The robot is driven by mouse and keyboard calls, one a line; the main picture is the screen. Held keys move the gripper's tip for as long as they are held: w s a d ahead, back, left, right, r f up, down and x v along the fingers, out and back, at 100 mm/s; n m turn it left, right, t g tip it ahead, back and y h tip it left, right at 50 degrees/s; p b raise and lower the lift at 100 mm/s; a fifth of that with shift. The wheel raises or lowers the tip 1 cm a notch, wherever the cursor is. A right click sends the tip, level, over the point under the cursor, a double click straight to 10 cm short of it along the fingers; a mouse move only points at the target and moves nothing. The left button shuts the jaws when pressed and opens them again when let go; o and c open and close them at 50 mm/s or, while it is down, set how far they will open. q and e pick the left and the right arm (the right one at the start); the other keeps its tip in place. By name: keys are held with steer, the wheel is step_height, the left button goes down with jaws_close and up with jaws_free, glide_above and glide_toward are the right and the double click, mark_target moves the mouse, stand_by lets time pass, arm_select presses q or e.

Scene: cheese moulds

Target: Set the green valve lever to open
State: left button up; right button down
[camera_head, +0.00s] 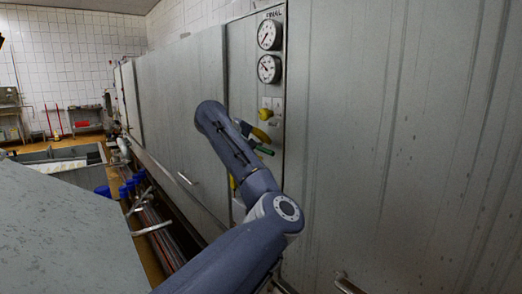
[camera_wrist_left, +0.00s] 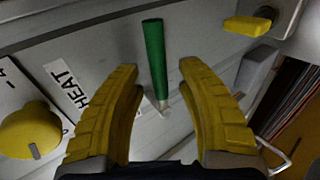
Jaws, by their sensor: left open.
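The green valve lever (camera_wrist_left: 154,55) shows in the left wrist view as a green grip on a thin metal stem against a grey panel. It also shows in the head view (camera_head: 265,150), small and partly behind my arm. My left gripper (camera_wrist_left: 158,72) has its two yellow fingers spread, one on each side of the lever. The fingers look apart from the lever, with room on both sides. In the head view my left gripper (camera_head: 257,137) is at the panel, mostly hidden by its wrist. My right gripper is in neither view.
A yellow lever (camera_wrist_left: 248,26) is at upper right. Two gauges (camera_head: 269,52) sit above on the panel. A large grey wall (camera_head: 400,140) stands to the right.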

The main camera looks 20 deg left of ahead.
arm_select(q)
steer(key=v, duration=1.1)
steer(key=shift+s, duration=0.25)
steer(key=shift+a+r, duration=0.1)
